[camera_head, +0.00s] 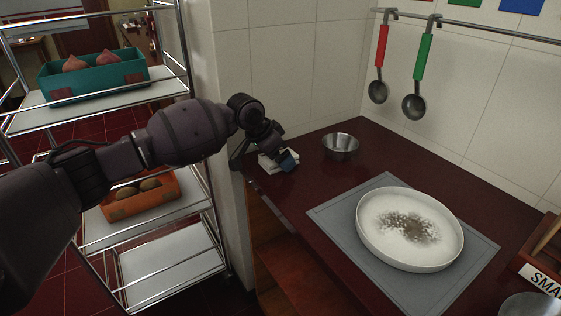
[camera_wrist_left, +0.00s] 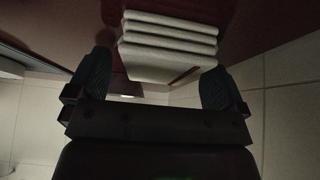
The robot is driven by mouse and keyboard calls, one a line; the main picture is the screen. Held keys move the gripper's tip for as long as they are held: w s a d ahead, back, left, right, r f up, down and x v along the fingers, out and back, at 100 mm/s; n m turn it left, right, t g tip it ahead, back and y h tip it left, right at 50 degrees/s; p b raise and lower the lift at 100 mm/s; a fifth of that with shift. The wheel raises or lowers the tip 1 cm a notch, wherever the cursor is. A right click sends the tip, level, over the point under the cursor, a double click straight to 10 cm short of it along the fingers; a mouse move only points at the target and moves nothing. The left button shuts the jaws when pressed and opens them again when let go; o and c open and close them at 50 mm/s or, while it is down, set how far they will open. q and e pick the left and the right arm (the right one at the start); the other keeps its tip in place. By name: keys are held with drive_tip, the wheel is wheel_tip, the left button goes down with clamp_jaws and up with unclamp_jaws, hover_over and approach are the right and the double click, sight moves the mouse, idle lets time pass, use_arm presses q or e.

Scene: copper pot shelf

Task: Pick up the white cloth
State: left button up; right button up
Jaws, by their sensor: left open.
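The white cloth (camera_head: 277,161) is a small folded stack on the dark red counter, near its left end by the wall. In the left wrist view the cloth (camera_wrist_left: 168,45) shows several folded layers ahead of the fingers. My left gripper (camera_head: 268,163) is at the cloth in the head view and hides part of it. In the left wrist view my left gripper (camera_wrist_left: 155,85) is open, one finger to each side of the cloth's near part. I cannot tell whether the fingers touch it. My right gripper is not in view.
A metal bowl (camera_head: 341,147) stands just right of the cloth. A white dish (camera_head: 410,228) with a dark stain lies on a grey mat (camera_head: 335,215). A metal rack (camera_head: 170,262) with bins stands left. Two ladles (camera_head: 415,107) hang on the wall.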

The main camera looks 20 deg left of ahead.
use_arm(q)
drive_tip(key=shift+w+d+f, duration=0.1)
drive_tip(key=shift+w+f, duration=0.05)
drive_tip(key=shift+f, duration=0.05)
drive_tip(key=shift+r, duration=0.2)
drive_tip(key=c, duration=1)
drive_tip(key=shift+r, duration=0.15)
wheel_tip(320, 180, up, 20)
drive_tip(key=p, duration=0.4)
drive_tip(key=shift+f, duration=0.2)
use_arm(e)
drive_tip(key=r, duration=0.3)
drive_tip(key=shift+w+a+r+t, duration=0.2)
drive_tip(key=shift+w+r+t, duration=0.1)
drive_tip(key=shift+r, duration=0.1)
